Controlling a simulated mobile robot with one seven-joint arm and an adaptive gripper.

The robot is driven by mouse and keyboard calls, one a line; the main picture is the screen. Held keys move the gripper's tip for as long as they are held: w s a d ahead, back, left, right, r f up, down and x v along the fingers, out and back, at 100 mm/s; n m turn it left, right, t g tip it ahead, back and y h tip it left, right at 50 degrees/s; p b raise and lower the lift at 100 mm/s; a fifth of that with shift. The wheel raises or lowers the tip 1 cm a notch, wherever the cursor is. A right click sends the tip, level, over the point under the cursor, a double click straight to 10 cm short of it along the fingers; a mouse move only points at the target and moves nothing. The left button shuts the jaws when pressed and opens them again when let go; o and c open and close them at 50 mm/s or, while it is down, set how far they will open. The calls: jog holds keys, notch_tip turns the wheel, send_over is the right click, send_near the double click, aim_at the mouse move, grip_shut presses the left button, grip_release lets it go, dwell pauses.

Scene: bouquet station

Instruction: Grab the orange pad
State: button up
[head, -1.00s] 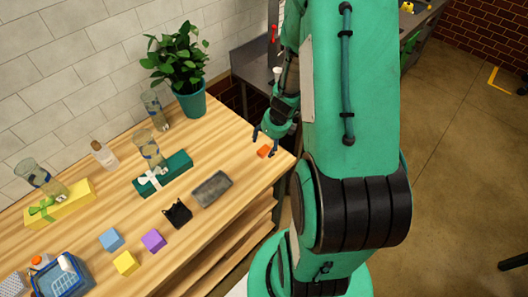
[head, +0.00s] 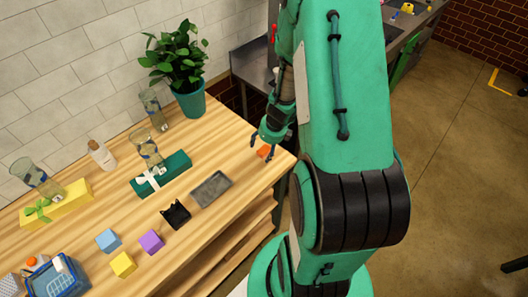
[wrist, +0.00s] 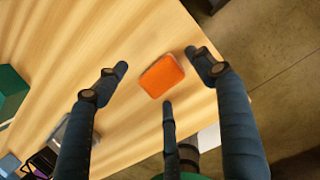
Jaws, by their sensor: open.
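The orange pad (head: 264,152) lies flat on the wooden table near its right corner. In the wrist view the orange pad (wrist: 162,76) is a rounded square, close to the table edge. My gripper (head: 267,147) is over it in the head view, pointing down. In the wrist view my gripper (wrist: 160,84) is open, with its dark fingers spread around the pad; one fingertip is just right of it, one lies further left, and one is below it. I cannot tell whether any finger touches the pad.
A grey tray (head: 211,188), a green gift box (head: 161,174) and a black holder (head: 175,213) stand to the left. A potted plant (head: 190,98) stands at the back. Blue, purple and yellow cubes lie further left. The table's right edge is close to the pad.

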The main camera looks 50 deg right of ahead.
aim_at(262, 148)
jog(key=c, duration=1.3)
jog(key=shift+r, duration=0.1)
jog(key=shift+r+p, duration=0.45)
jog(key=shift+r, duration=0.35)
notch_tip(262, 148, up, 2)
jog(key=shift+r+p, duration=0.1)
jog(key=shift+p, duration=0.4)
jog(key=s+a+r, duration=0.1)
jog(key=s+a, duration=0.8)
jog(key=s, duration=0.4)
jog(key=shift+s+b, duration=0.15)
jog(key=shift+b, duration=0.2)
